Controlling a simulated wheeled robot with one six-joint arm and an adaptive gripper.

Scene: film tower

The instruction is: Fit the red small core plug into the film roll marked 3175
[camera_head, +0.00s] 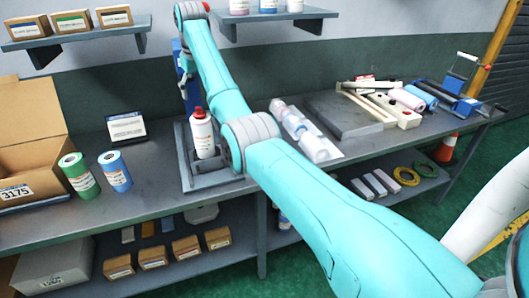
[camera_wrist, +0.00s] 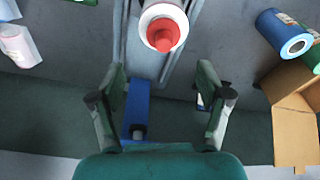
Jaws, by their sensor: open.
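A white film roll (camera_head: 204,140) with a red-lettered label stands upright on a grey stand on the bench; its label is too small to read. The red core plug (camera_head: 198,113) is at its top end and pokes up a little. In the wrist view, the red plug (camera_wrist: 163,35) sits inside the roll's white rim (camera_wrist: 150,17); how deep it is I cannot tell. My gripper (camera_wrist: 161,72) is open and empty, its fingers apart from the roll and plug. The gripper is not clearly visible in the head view.
A cardboard box (camera_head: 35,130) marked 3175 stands left, beside a green roll (camera_head: 79,175) and a blue roll (camera_head: 115,171). A blue upright part (camera_wrist: 137,105) shows between my fingers. Pink and white rolls (camera_head: 303,130) lie right of my arm. The bench front has clear room.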

